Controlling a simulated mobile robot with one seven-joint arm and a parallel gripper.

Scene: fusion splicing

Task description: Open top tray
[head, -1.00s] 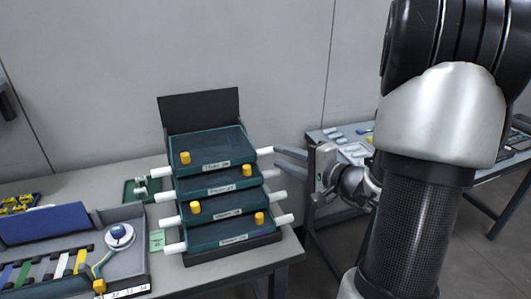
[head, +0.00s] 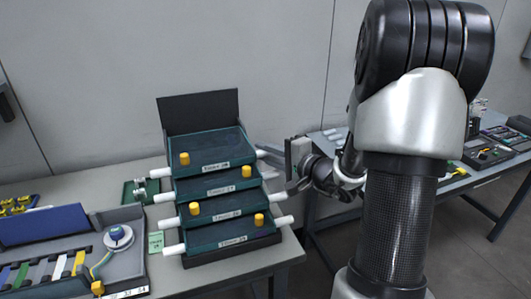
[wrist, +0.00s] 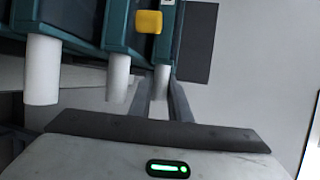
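A stack of dark teal trays stands on the table, each set further back than the one below. The top tray (head: 208,150) has a yellow knob (head: 184,158), a label, and a white handle (head: 160,172) on its left. My gripper (head: 264,153) is at the top tray's right side, where its fingers cover most of the right handle. In the wrist view my gripper (wrist: 161,92) is open. The top tray's right white handle (wrist: 161,80) lies between the two fingers, with no clear grip on it.
Lower trays' white handles (head: 284,221) jut out to the right, below my gripper. A black panel (head: 199,108) stands behind the stack. A grey organiser (head: 125,262) is at the left. A second table (head: 450,184) is at the right.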

